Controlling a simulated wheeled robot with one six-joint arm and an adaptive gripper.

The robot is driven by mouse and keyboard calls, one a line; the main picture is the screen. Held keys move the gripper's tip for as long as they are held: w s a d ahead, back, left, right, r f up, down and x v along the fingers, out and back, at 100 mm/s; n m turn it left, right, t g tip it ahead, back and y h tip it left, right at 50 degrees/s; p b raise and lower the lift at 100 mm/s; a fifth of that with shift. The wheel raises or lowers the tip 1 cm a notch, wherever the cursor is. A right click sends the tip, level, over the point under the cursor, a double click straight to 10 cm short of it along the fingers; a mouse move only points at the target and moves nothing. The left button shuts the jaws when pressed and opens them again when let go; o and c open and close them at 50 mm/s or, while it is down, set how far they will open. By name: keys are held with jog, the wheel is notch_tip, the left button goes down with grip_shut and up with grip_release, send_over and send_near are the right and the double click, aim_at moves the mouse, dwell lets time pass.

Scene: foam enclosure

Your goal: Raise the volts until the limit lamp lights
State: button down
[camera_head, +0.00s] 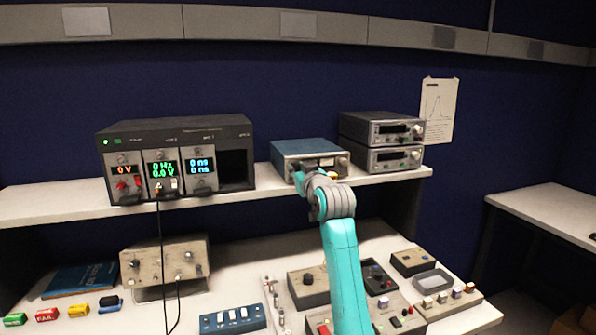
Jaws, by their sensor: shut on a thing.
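A blue box-shaped instrument (306,147) stands on the shelf, its front panel turned toward me. My teal arm reaches up to it, and my gripper (312,172) is at its front panel. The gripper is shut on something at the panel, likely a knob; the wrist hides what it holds. A pale knob (343,161) shows at the panel's right end. I cannot make out a limit lamp or a volts reading on this instrument. A black rack (178,132) to the left has a module display (124,169) reading 0 V in orange.
Two stacked grey instruments (381,141) stand close to the right of the blue one. Below, the bench holds a beige instrument (165,263), a blue switch strip (232,318) and several control boxes around my arm. A black cable (161,250) hangs from the rack.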

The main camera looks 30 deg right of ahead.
jog(key=m, duration=0.4)
jog(key=shift+m, duration=1.6)
jog(key=c, duration=0.9)
grip_release()
jog(key=shift+c, duration=0.2)
jog(key=v, duration=1.2)
jog(key=shift+f, duration=0.15)
